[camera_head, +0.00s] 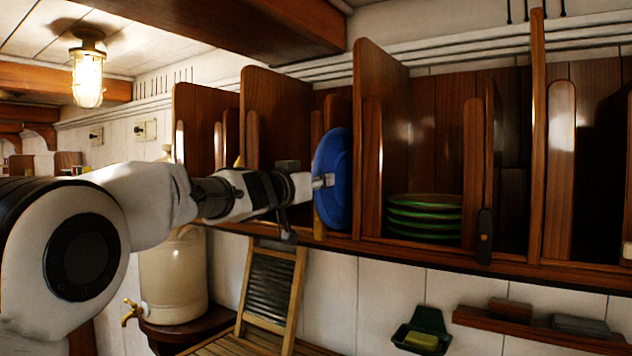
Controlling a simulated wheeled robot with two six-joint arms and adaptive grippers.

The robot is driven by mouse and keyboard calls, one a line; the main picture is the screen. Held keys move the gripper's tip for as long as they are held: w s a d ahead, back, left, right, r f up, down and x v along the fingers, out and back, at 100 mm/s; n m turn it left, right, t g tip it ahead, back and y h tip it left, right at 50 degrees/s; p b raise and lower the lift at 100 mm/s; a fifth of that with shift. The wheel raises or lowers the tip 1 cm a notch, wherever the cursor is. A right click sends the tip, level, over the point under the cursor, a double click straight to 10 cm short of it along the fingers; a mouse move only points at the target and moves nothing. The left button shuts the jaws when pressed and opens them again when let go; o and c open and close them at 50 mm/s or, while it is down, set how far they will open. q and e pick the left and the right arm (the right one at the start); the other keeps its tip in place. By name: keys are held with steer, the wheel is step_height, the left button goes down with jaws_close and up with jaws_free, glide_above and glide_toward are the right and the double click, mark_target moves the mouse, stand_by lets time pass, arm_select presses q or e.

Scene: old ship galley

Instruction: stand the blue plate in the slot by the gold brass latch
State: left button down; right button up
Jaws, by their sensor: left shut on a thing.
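The blue plate (339,165) stands upright, nearly edge-on, at the front of the wooden plate rack. My left gripper (325,181) comes in from the left and is shut on the plate's left side. A gold-coloured upright piece, which looks like the brass latch (319,224), shows at the rack's front edge just below and left of the plate. The slot behind the plate, between two tall wooden dividers, is largely hidden by the plate and my gripper. I cannot tell how far the plate is inside it. My right gripper is not in view.
A tall divider (366,130) stands just right of the plate. Beyond it is a stack of green plates (424,215) and a dark latch (485,236). Below are a washboard (272,285), a cream crock (172,275), a soap dish (424,331) and a small shelf (540,331).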

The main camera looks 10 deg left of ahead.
mark_target(340, 183)
arm_select(q)
steer(key=shift+w+d+r, duration=0.1)
steer(key=shift+w, duration=0.2)
steer(key=shift+f+x, duration=0.15)
steer(key=shift+x, duration=1.7)
steer(key=shift+f+x, duration=0.15)
steer(key=shift+x, duration=1.7)
steer(key=shift+w, duration=0.1)
steer(key=shift+f, duration=0.1)
steer(key=shift+f, duration=0.15)
steer(key=shift+w+f, duration=0.15)
steer(key=shift+f, duration=0.35)
